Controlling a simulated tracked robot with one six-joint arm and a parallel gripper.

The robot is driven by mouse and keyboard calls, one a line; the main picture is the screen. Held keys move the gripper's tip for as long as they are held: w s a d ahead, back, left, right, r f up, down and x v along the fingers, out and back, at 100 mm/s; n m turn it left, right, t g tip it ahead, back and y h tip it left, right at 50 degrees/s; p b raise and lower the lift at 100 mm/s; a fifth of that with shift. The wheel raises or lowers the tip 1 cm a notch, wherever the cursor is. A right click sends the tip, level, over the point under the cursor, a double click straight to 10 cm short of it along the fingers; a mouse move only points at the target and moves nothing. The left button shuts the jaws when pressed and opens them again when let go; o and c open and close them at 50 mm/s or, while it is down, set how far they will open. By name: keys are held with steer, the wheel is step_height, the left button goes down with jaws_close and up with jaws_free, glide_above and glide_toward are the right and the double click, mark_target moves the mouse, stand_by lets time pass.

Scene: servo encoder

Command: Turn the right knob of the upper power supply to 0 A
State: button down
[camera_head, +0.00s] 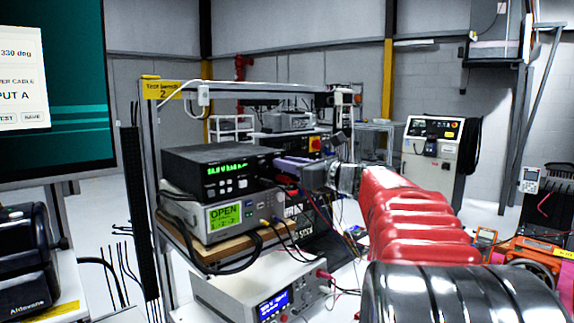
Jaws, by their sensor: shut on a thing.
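The upper power supply (205,160) is a black box with a green digital display (226,169), on top of a grey instrument on the bench shelf. The digits are too small to read surely. My gripper (283,164) comes in from the right at the right end of its front panel. The fingers are shut at the place of the right knob, and they hide the knob. The knob's angle cannot be seen. Several small light buttons show below the display.
The grey instrument (196,210) below shows "OPEN" on a green screen, with cables plugged in at its front. A white unit with a blue display (273,304) stands lower down. A monitor (75,110) fills the left. Loose cables hang right of the shelf.

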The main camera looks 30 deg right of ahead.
steer(key=shift+a, duration=0.15)
steer(key=shift+n, duration=0.3)
steer(key=n, duration=1.1)
steer(key=shift+f, duration=0.15)
steer(key=n, duration=0.6)
steer(key=shift+f+n, duration=0.15)
steer(key=shift+n, duration=0.15)
steer(key=n, duration=0.5)
steer(key=shift+f+n, duration=0.1)
steer(key=shift+n, duration=0.2)
